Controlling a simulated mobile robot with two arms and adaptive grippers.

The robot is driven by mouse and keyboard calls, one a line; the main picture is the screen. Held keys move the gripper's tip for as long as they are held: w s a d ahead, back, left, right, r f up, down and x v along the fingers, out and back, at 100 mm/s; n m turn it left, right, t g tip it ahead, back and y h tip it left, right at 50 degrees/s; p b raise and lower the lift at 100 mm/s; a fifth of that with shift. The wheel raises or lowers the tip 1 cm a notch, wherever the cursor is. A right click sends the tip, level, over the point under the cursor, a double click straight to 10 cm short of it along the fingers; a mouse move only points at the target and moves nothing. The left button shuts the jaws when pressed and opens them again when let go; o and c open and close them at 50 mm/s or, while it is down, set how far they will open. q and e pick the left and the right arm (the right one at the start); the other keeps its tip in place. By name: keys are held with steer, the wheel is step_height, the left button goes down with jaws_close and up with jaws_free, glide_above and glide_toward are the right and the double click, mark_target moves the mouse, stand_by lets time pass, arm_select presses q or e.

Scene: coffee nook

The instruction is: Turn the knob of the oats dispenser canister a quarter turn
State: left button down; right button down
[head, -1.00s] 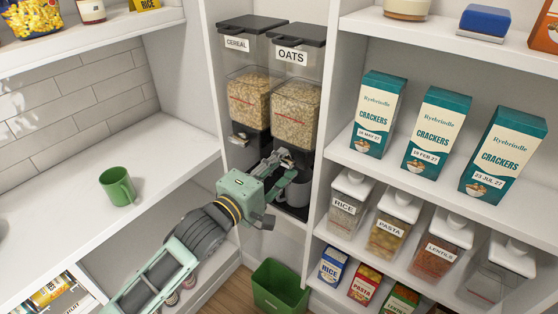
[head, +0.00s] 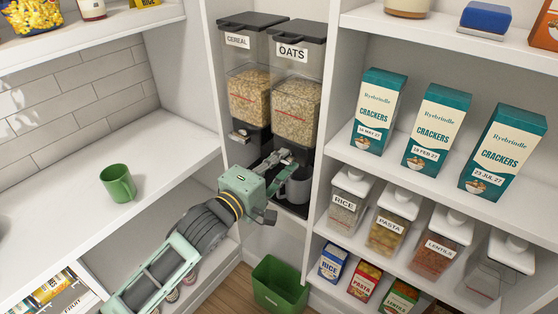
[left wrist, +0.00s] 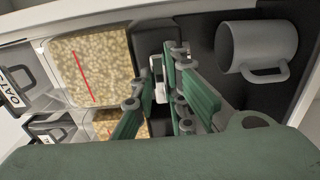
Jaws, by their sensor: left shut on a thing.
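The oats dispenser canister (head: 296,104) stands upright in the alcove, clear-walled with a dark lid and an OATS label. In the left wrist view it appears sideways, with its grain showing (left wrist: 95,68). Its small pale knob (left wrist: 157,78) sits below the grain, between the fingers of my left gripper (left wrist: 156,88). My left gripper (head: 279,157) is shut on the knob; in the head view the fingers largely hide the knob. My right gripper is not in view.
The cereal dispenser (head: 248,92) stands close on the left. A grey mug (head: 297,188) sits below the oats outlet, near my fingers; it also shows in the left wrist view (left wrist: 255,47). A white shelf divider (head: 325,120) is close on the right. A green bin (head: 280,286) is below.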

arm_select(q)
steer(key=shift+r+m+p, duration=0.2)
steer(key=shift+m+p, duration=1.9)
steer(key=shift+m, duration=6.8)
steer(key=c, duration=1.9)
jaws_free()
steer(key=shift+o, duration=0.7)
steer(key=shift+w+f, duration=0.1)
steer(key=shift+f, duration=0.05)
